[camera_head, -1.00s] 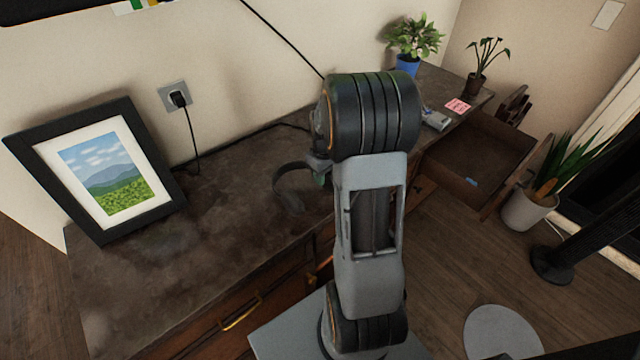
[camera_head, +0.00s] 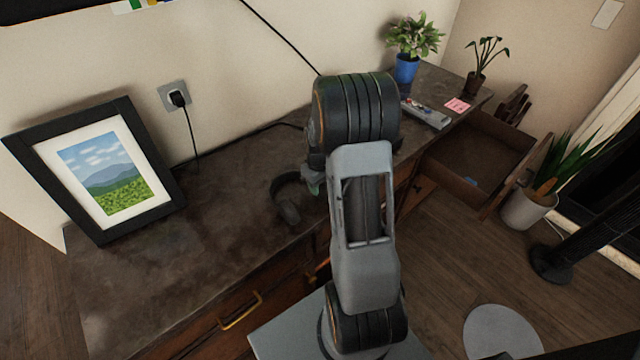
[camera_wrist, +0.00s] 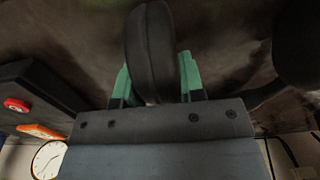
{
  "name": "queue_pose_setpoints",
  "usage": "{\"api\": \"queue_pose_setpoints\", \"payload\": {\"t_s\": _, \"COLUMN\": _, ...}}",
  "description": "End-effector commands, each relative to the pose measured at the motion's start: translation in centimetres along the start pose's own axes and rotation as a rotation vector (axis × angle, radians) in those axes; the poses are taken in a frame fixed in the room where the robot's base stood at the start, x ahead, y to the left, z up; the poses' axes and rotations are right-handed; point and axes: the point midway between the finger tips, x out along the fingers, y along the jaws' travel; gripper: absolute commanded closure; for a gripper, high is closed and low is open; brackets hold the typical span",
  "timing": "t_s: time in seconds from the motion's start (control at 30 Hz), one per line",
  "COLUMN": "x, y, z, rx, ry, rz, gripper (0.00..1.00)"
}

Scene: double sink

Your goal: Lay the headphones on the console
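The dark grey headphones (camera_head: 288,203) are at the front middle of the brown console (camera_head: 150,275), partly hidden by my arm. I cannot tell whether they touch the top or hang just above it. In the wrist view, one ear cup (camera_wrist: 152,50) stands between the green fingertips of my gripper (camera_wrist: 156,78), which press close on both sides. The other cup (camera_wrist: 297,45) and part of the band show at the right. In the head view, my gripper is mostly behind my arm, with a bit of green fingertip showing.
A framed picture (camera_head: 103,178) stands at the console's left. A blue-potted plant (camera_head: 407,68), a grey device (camera_head: 427,114), a pink note (camera_head: 457,105) and a small plant (camera_head: 476,84) are at the right end. An open drawer (camera_head: 480,160) juts out. The console's left front is clear.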

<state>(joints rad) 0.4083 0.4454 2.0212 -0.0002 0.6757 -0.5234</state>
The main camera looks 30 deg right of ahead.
Motion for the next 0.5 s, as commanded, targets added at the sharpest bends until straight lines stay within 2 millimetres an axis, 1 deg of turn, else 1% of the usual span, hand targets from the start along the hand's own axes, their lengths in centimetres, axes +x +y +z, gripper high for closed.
{"api": "queue_pose_setpoints", "payload": {"t_s": 0.03, "x": 0.05, "y": 0.00, "z": 0.00, "rx": 0.000, "ry": 0.000, "rz": 0.000, "gripper": 0.60}}
{"api": "queue_pose_setpoints", "payload": {"t_s": 0.27, "x": 0.03, "y": 0.00, "z": 0.01, "rx": 0.000, "ry": 0.000, "rz": 0.000, "gripper": 0.39}}
{"api": "queue_pose_setpoints", "payload": {"t_s": 0.5, "x": -0.14, "y": 0.01, "z": 0.01, "rx": 0.000, "ry": 0.000, "rz": 0.000, "gripper": 0.39}}
